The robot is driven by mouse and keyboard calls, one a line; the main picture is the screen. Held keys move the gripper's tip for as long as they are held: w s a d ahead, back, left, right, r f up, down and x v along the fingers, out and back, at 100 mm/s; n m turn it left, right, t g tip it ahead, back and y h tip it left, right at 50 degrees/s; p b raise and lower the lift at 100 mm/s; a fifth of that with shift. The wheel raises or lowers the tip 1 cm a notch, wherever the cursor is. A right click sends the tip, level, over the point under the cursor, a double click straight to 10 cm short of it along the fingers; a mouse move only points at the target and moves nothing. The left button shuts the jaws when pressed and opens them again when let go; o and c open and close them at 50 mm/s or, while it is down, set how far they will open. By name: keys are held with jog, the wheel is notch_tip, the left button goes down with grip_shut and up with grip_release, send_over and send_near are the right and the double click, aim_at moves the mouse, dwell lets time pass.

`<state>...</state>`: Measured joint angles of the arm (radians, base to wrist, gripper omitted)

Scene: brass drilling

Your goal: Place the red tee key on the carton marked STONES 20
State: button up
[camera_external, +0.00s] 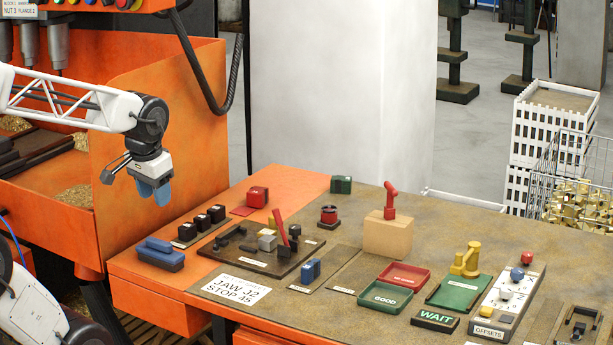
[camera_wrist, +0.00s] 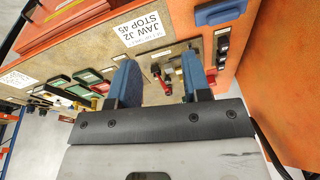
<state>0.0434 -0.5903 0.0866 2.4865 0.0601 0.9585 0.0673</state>
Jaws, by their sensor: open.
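A red upright piece with a slanted head, which looks like the tee key (camera_external: 390,200), stands on top of a tan carton (camera_external: 388,237) near the back middle of the bench. No marking on the carton can be read from here. My gripper (camera_external: 153,192) is open and empty, high at the left, well apart from both. Its two blue fingers (camera_wrist: 160,62) show spread in the wrist view. Neither the carton nor the red piece on it can be made out clearly there.
A dark tray (camera_external: 238,262) holds small blocks and a leaning red bar (camera_external: 281,228). A blue block (camera_external: 160,254) lies at the bench's left. Red (camera_external: 425,279) and green (camera_external: 370,301) trays lie in front of the carton. An orange machine wall (camera_external: 170,90) stands behind my gripper.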

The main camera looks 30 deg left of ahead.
jog(key=shift+s+f+n+h, duration=0.2)
jog(key=shift+s+n, duration=0.15)
jog(key=shift+s, duration=0.25)
jog(key=shift+s+f+n+h, duration=0.15)
jog(key=shift+s+n, duration=0.2)
jog(key=shift+s, duration=0.2)
dwell(0.5)
